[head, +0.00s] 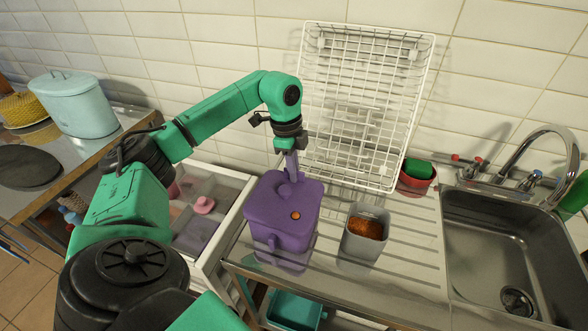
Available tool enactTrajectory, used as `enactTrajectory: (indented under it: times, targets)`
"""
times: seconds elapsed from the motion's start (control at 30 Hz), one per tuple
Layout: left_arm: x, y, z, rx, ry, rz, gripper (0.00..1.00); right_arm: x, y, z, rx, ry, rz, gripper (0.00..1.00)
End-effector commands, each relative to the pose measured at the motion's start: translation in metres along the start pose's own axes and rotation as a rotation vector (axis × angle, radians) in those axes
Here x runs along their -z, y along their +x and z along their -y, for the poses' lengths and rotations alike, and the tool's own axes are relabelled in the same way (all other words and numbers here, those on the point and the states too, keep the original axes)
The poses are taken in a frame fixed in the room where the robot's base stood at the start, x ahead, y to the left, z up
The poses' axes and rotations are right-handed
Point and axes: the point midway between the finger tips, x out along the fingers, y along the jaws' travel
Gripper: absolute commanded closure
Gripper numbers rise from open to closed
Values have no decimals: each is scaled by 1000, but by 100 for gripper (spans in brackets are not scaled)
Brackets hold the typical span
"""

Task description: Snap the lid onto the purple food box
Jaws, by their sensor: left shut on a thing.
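The purple food box (277,240) stands on the metal draining board, near its left edge. Its purple lid (268,203) lies over the top of the box, with a small orange disc on it. I cannot tell whether the lid is fully seated or slightly raised. My left gripper (291,152) reaches down from above and is shut on the lid's upright purple grip. The fingertips are small and partly hidden by the wrist. My right gripper is not in view.
A grey tub with orange-brown contents (366,228) stands right of the box. A white wire rack (368,105) leans on the tiles behind. A red holder with a green sponge (416,178) sits near the sink (490,240). An open drawer (222,222) lies left.

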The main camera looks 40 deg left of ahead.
Motion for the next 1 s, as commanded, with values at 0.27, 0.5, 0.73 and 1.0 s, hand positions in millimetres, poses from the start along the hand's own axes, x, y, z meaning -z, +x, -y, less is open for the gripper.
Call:
enactTrajectory:
  times: [0.27, 0.5, 0.73, 1.0]
  targets:
    - [0, 0, 0, 0, 0, 0, 100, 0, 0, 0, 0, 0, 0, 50]
    - [0, 0, 0, -1, 0, 0, 100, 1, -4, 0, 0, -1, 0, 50]
    - [0, 1, 1, -1, 0, 1, 100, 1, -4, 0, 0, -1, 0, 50]
    - [0, 1, 1, -1, 0, 0, 100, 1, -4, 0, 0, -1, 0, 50]
